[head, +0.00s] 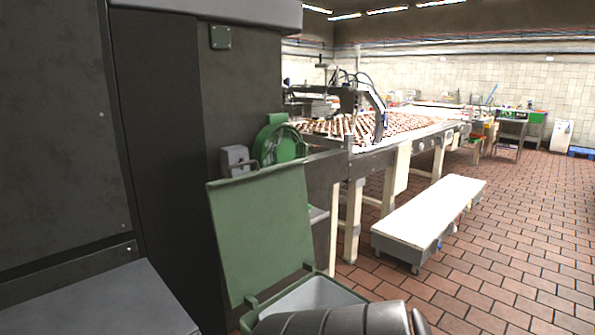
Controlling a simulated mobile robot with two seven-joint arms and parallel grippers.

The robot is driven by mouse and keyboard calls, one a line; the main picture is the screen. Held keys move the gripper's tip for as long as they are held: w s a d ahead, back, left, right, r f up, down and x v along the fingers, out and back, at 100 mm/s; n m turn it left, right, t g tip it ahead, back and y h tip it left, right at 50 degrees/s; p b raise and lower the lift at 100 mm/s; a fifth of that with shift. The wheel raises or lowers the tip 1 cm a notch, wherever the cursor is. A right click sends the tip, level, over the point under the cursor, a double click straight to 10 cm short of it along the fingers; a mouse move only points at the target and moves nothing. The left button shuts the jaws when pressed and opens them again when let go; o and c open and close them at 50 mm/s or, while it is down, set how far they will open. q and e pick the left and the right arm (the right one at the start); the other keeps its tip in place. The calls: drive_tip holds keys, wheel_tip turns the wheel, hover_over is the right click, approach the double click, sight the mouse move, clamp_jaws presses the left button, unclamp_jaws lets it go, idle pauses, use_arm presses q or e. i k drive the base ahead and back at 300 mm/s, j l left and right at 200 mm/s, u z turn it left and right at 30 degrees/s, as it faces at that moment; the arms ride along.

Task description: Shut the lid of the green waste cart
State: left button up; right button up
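The green waste cart (252,318) stands low in the middle of the head view, close in front of me. Its flat green lid (262,232) is open and stands up, leaning back slightly on the hinges along the cart's rear edge. The pale grey inside of the cart (322,293) shows below the lid. A dark grey ribbed part, which looks like one of my arm links, covers the cart's front and lower side. Neither of my grippers shows in this view.
A large dark machine (160,130) fills the left, just behind the lid. A long conveyor (375,145) carrying rows of brown-and-white pieces runs away to the back. A low white-topped trolley (430,212) stands right of the cart. The tiled floor (530,225) at the right is clear.

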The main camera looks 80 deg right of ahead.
sight(260, 218)
drive_tip(key=z, duration=1.7)
